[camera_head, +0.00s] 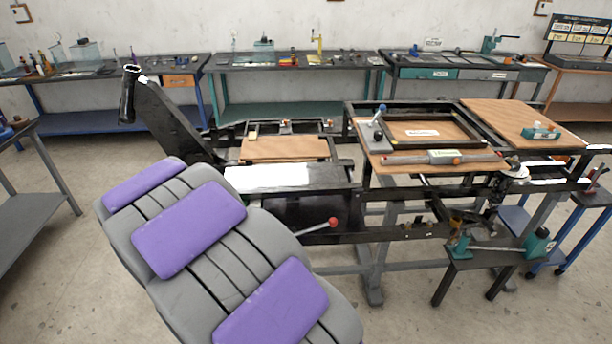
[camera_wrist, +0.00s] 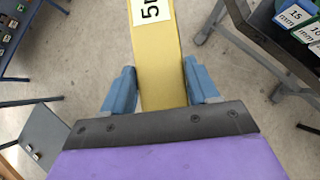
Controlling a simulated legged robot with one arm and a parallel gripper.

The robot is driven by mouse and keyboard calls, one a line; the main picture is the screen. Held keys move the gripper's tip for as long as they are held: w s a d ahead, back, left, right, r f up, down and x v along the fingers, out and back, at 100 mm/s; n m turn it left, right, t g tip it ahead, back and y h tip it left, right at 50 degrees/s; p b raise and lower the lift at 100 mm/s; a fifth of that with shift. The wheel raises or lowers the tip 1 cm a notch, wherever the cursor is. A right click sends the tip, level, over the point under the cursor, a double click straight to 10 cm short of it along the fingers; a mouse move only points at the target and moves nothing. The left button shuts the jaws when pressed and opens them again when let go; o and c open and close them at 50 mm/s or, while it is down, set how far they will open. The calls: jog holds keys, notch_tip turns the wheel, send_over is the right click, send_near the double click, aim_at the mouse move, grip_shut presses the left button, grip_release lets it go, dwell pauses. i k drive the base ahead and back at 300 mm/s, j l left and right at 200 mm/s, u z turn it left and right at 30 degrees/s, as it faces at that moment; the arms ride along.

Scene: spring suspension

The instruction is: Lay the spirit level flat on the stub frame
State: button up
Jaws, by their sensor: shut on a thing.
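My gripper (camera_wrist: 159,80) shows in the wrist view, its two blue fingers shut on a yellow bar (camera_wrist: 160,62). The bar runs away from me past the top edge and bears a white label, partly cut off, with a 5 on it. No vial shows, so I cannot tell whether it is the spirit level. In the head view, a black open frame (camera_head: 385,118) lies on the right bench, but I cannot tell if it is the stub frame. The gripper is out of the head view.
A black tube structure (camera_head: 170,120) rises left of the central bench, which carries a wooden board (camera_head: 285,149). A lever with a red knob (camera_head: 333,222) sticks out below. A small stand (camera_head: 490,258) is at lower right. Long benches line the wall; open floor lies at left.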

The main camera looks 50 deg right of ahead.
aim_at(284, 178)
jog(key=l+z, duration=0.15)
jog(key=z, duration=0.35)
jog(key=i+l+z, duration=0.1)
jog(key=z, duration=0.35)
jog(key=i+l+z, duration=0.1)
jog(key=z, duration=0.4)
